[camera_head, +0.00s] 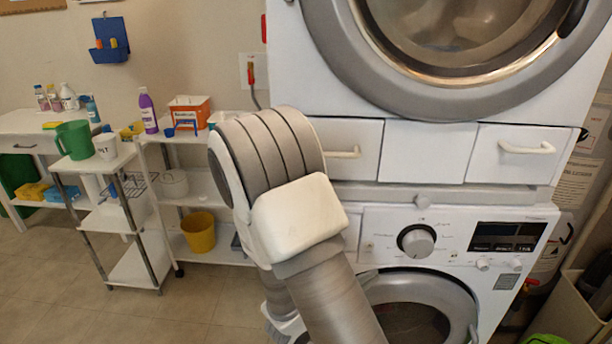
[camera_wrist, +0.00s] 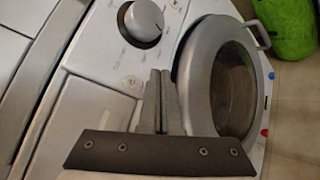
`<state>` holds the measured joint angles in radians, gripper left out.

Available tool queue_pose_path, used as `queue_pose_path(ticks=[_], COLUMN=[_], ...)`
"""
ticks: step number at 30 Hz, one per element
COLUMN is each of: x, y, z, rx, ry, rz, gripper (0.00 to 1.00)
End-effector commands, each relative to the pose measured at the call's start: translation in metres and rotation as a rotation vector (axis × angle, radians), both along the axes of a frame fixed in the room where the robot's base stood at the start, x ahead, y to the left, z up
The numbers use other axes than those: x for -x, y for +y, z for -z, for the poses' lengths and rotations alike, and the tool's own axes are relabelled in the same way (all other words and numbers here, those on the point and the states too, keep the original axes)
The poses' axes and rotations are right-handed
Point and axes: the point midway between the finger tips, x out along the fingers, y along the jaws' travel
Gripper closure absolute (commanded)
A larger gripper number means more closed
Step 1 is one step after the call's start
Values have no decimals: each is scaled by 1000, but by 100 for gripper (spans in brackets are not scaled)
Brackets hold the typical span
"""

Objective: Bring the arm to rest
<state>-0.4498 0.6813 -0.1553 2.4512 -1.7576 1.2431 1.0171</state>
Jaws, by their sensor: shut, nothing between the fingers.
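My gripper (camera_wrist: 161,78) shows in the wrist view with its two grey fingers together and nothing between them. It is in front of the lower washing machine, near the round dial (camera_wrist: 144,20) and the door (camera_wrist: 222,75). I cannot tell the exact gap to the machine. In the head view my arm (camera_head: 285,190) is bent in front of the stacked machines and reaches down. My gripper is hidden there, behind or below the arm.
The lower machine (camera_head: 385,232) stands under drawers (camera_head: 430,150) and an upper machine (camera_head: 350,70). A shelf (camera_head: 205,185) with a yellow bucket (camera_head: 198,232) and a cart (camera_head: 138,265) stand left. A beige bin (camera_head: 575,310) is at the right. Floor (camera_head: 60,285) is clear at lower left.

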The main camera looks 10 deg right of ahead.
Motion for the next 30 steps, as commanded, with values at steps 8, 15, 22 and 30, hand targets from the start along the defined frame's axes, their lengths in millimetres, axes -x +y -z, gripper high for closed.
queue_pose_path(ticks=[8,15,22,30], x=[27,78,119,147], y=[-20,-31,-18,20], z=[-51,-106,-145,-192], rx=[-88,-302,-579,-960], ry=[-43,-81,-120,-193], rz=[197,470,650,734], gripper=[100,100,100,100])
